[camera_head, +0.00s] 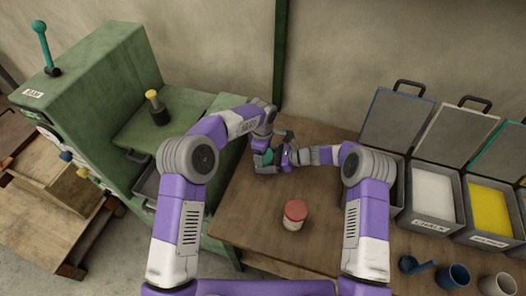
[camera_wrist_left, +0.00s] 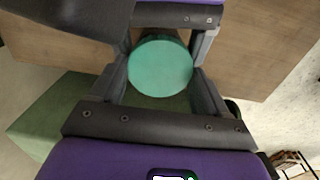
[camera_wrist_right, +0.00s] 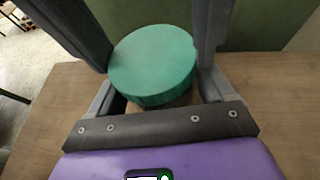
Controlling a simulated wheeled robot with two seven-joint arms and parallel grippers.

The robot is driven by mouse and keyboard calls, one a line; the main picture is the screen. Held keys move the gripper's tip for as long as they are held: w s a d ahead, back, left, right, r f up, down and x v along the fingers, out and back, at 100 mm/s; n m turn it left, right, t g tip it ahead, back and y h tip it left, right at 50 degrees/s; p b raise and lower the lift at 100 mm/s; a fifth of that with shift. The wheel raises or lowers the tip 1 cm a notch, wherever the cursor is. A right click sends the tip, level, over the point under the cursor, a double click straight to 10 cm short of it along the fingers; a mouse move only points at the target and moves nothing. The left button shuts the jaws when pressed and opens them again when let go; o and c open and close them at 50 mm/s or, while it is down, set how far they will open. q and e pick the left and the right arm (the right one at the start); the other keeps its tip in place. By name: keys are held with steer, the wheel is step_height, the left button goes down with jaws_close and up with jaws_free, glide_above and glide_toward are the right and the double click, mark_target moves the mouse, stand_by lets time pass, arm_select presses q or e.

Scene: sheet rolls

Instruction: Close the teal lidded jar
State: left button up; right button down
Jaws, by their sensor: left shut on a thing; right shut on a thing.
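The teal lidded jar (camera_head: 268,155) is between my two grippers at the back left of the wooden table, mostly hidden by them in the head view. Its round teal lid (camera_wrist_right: 152,62) shows between the fingers of my right gripper (camera_wrist_right: 155,60), with only a sliver below its rim visible. The lid (camera_wrist_left: 160,66) also shows from above between the fingers of my left gripper (camera_wrist_left: 160,75). Both grippers are shut on the jar or its lid. The jar's body is largely hidden, so I cannot tell whether the lid is fully seated.
A jar with a red lid (camera_head: 295,211) stands at mid table. A green machine (camera_head: 100,85) is at the left. Open-lidded bins, one of chalk (camera_head: 434,190) and one yellow (camera_head: 490,207), stand at the right.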

arm_select(q)
steer(key=m, duration=1)
steer(key=o, duration=1.1)
steer(key=shift+d, duration=0.1)
steer(key=shift+o, duration=0.2)
steer(key=shift+r, duration=0.1)
steer(key=shift+s+r, duration=0.1)
steer(key=shift+r, duration=2.15)
steer(key=shift+f, duration=0.1)
steer(key=shift+c, duration=0.3)
